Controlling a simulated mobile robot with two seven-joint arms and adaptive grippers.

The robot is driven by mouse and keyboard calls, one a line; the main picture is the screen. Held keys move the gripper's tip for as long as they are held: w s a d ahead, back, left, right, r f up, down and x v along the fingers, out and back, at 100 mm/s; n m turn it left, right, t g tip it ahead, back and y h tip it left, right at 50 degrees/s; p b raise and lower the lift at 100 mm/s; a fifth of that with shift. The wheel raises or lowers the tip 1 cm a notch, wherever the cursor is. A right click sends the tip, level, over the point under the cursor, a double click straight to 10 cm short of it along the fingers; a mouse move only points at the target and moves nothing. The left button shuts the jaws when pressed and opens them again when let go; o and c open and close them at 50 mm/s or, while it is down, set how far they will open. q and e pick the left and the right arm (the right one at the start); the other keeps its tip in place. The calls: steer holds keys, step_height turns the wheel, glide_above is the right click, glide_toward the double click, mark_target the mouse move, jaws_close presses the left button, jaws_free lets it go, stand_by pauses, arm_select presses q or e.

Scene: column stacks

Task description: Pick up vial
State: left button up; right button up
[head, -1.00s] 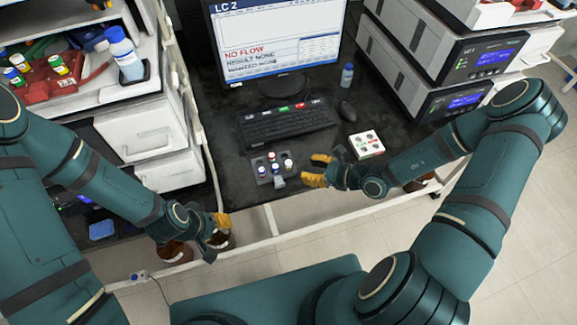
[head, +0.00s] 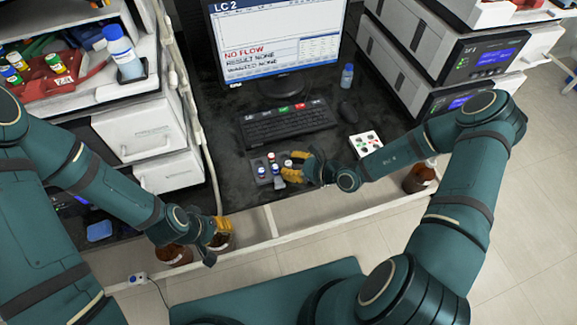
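Several small vials stand in a dark rack (head: 254,181) on the black bench, in front of the keyboard. They include a blue-capped vial (head: 262,172) at the left and a white-and-red-topped vial (head: 288,163) at the right. My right gripper (head: 289,165) is at the rack's right side. Its yellow fingers are apart, one behind and one in front of the right-hand vial; whether they touch it is too small to tell. My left gripper (head: 218,235) hangs at the lower left, off the bench's front edge and away from the rack; its finger gap is unclear.
A white tray with colored marks (head: 366,144) lies right of my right gripper. The keyboard (head: 285,124), mouse (head: 348,110) and monitor (head: 270,40) are behind the rack. A blue-capped bottle (head: 347,76) stands farther back. Brown bottles (head: 419,177) stand below the bench.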

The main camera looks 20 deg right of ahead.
steer(key=c, duration=0.4)
steer(key=shift+o, duration=0.2)
step_height(320, 180, up, 10)
steer(key=shift+f+p, duration=0.1)
steer(key=shift+p, duration=0.85)
step_height(320, 180, up, 6)
steer(key=n+g+y+b, duration=0.1)
steer(key=n+g, duration=0.1)
glide_above(291, 164)
steer(key=s+d, duration=0.1)
steer(key=d, duration=0.2)
steer(key=shift+s+d, duration=0.1)
steer(key=shift+s, duration=0.05)
